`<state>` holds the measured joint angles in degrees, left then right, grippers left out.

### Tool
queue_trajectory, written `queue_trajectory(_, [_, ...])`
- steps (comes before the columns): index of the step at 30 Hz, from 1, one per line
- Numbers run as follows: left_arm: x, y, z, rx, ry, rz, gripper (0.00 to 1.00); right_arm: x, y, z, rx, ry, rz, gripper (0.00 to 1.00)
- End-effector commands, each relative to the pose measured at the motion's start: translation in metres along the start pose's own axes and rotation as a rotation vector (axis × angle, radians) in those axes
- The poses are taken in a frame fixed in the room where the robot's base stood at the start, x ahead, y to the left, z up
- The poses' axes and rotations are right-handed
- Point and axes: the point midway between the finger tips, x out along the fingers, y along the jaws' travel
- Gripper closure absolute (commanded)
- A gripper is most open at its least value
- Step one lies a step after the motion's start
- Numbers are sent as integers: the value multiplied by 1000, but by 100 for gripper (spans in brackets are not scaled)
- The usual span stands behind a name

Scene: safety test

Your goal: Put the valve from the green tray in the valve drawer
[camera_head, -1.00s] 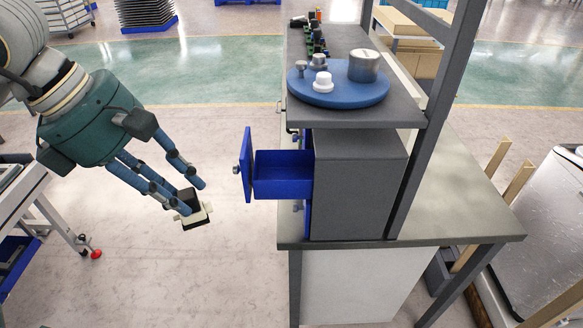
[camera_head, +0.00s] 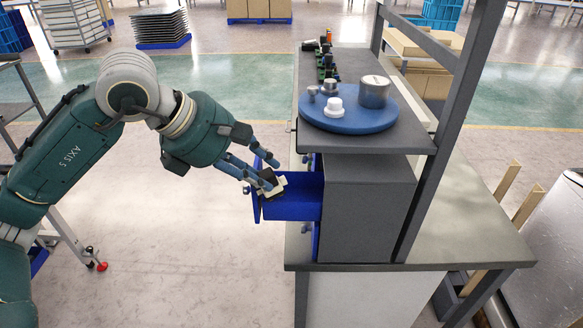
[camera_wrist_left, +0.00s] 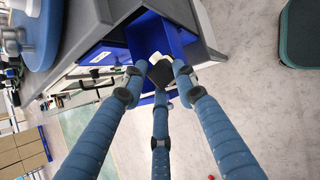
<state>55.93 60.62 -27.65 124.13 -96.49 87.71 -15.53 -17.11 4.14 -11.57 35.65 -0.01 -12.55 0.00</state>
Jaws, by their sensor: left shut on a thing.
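My left gripper (camera_head: 267,178) has its blue fingers shut on a small black and white valve (camera_head: 279,187). It holds the valve at the open blue drawer (camera_head: 294,206), over its front end in the head view. The drawer sticks out to the left from a grey cabinet (camera_head: 370,208). In the left wrist view the fingers close around the valve (camera_wrist_left: 157,70), which is partly hidden by them, with the blue drawer (camera_wrist_left: 150,38) just beyond. I cannot tell whether the valve touches the drawer. My right gripper and the green tray do not show.
A grey shelf above the cabinet bears a round blue plate (camera_head: 347,122) with metal parts and a white piece (camera_head: 333,108). A dark post (camera_head: 440,130) rises beside the cabinet.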

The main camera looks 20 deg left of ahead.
Motion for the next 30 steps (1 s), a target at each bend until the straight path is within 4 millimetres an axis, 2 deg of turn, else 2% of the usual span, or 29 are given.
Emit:
queue_trajectory(1, [3,9,12,-1,-5,-4,100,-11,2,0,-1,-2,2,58])
queue_trajectory(6, [30,35,33,1,-3,-4,100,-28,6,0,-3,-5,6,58])
queue_trajectory(9, [53,30,19,-2,4,-7,100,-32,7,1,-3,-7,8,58])
queue_trajectory(13, [70,29,12,0,1,-2,100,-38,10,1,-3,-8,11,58])
queue_trajectory(20, [87,26,5,0,2,-4,100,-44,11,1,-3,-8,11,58])
queue_trajectory(24, [85,37,18,-18,66,-66,100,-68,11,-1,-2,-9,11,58])
queue_trajectory(30, [93,44,23,-49,184,-175,100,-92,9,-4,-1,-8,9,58])
